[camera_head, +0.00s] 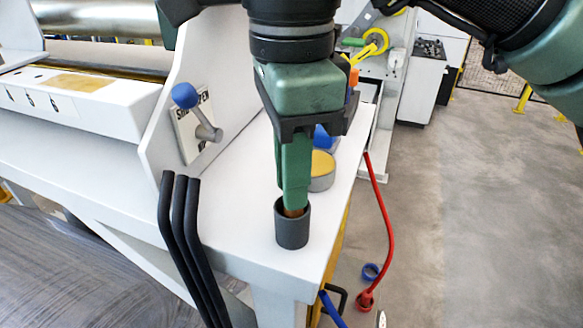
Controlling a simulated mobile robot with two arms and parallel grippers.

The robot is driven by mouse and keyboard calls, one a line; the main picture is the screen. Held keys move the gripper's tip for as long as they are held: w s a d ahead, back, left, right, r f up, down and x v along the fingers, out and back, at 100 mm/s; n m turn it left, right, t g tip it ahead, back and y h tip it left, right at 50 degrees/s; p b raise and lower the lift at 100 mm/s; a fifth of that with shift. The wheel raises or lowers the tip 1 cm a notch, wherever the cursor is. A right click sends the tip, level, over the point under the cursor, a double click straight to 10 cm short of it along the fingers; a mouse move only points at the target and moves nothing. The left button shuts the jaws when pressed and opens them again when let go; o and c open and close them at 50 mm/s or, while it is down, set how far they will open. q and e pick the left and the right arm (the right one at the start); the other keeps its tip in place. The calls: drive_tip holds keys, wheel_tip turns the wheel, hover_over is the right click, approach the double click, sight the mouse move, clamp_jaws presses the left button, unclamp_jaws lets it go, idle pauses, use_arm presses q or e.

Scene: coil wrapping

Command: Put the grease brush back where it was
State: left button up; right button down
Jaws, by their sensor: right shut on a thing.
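A dark grey round cup (292,226) stands upright near the front right corner of the white machine's ledge. My right gripper (294,188) points straight down over it, its green fingers reaching to the cup's rim. It is shut on the grease brush (294,212). Only a small brown piece of the brush shows, between the fingertips and inside the cup's mouth. The rest is hidden by the fingers and the cup wall, so I cannot tell whether it touches the cup's bottom. My left gripper is not in view.
A round tin with a yellow top (321,170) stands close behind the cup. A blue-knobbed lever (196,112) is on the side plate at left. Black bent bars (190,250) rise in front.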

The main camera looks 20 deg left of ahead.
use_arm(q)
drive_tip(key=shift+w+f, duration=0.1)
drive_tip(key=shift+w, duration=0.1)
use_arm(e)
drive_tip(key=shift+f, duration=0.1)
drive_tip(key=c, duration=1.3)
unclamp_jaws()
drive_tip(key=shift+s, duration=0.1)
drive_tip(key=shift+c, duration=0.2)
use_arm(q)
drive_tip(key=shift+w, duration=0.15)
use_arm(e)
drive_tip(key=shift+r, duration=0.4)
wheel_tip(320, 180, up, 11)
drive_tip(key=shift+r+p, duration=0.2)
drive_tip(key=shift+p, duration=0.35)
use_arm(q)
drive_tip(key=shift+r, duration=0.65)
